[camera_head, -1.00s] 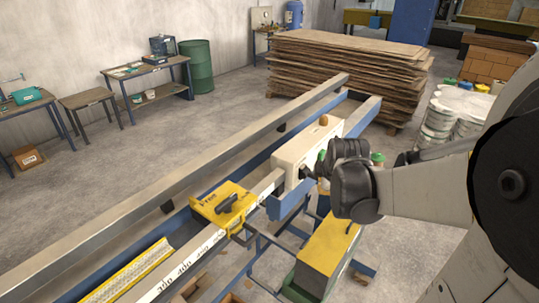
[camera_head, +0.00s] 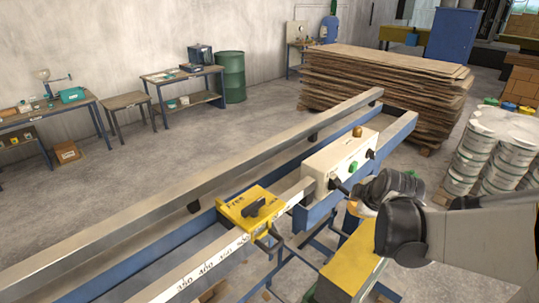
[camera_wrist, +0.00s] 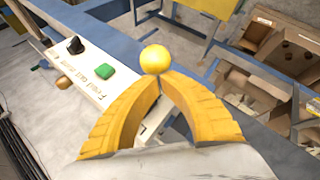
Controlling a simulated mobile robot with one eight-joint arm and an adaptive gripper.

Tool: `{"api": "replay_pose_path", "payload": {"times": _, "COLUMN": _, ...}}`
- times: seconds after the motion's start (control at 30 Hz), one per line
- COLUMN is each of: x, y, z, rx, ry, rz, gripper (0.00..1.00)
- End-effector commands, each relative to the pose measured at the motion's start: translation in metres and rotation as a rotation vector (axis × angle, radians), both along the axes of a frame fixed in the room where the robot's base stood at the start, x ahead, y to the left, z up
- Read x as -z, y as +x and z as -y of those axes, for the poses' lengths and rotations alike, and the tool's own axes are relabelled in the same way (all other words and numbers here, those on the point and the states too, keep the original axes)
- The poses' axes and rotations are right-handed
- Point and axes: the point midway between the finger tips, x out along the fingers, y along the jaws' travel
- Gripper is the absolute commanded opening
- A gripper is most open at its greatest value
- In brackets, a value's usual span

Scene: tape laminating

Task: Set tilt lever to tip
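The white control box (camera_head: 330,155) sits at the right end of the long rail, with an amber knob on top, a green button and black knobs. My gripper (camera_head: 355,200) is close to its near face. In the wrist view my yellow fingertips (camera_wrist: 160,82) come together just below a round yellow ball (camera_wrist: 155,58); whether they touch it or grip a stem under it cannot be told. The box (camera_wrist: 85,82) shows there at left with a black knob (camera_wrist: 74,45), a green button (camera_wrist: 105,71) and partly readable lettering. No readable tip label shows.
A yellow stop block (camera_head: 252,207) marked Free, with a black handle, sits on the numbered rail (camera_head: 205,268). Blue frame beams (camera_head: 400,130) run around the box. A yellow box (camera_head: 352,262) stands below. Stacked boards (camera_head: 385,85) and white pails (camera_head: 485,150) lie behind.

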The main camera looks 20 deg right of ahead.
Motion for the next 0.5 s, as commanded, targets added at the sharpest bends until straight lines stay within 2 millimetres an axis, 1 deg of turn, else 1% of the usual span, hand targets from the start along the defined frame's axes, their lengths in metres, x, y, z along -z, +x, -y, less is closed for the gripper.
{"api": "replay_pose_path", "payload": {"times": 0.33, "x": 0.0004, "y": 0.0, "z": 0.0, "rx": 0.0, "ry": 0.0, "rz": 0.0, "gripper": 0.0}}
{"api": "replay_pose_path", "payload": {"times": 0.5, "x": -0.0043, "y": 0.0, "z": 0.0, "rx": 0.0, "ry": 0.0, "rz": 0.0, "gripper": 0.0}}
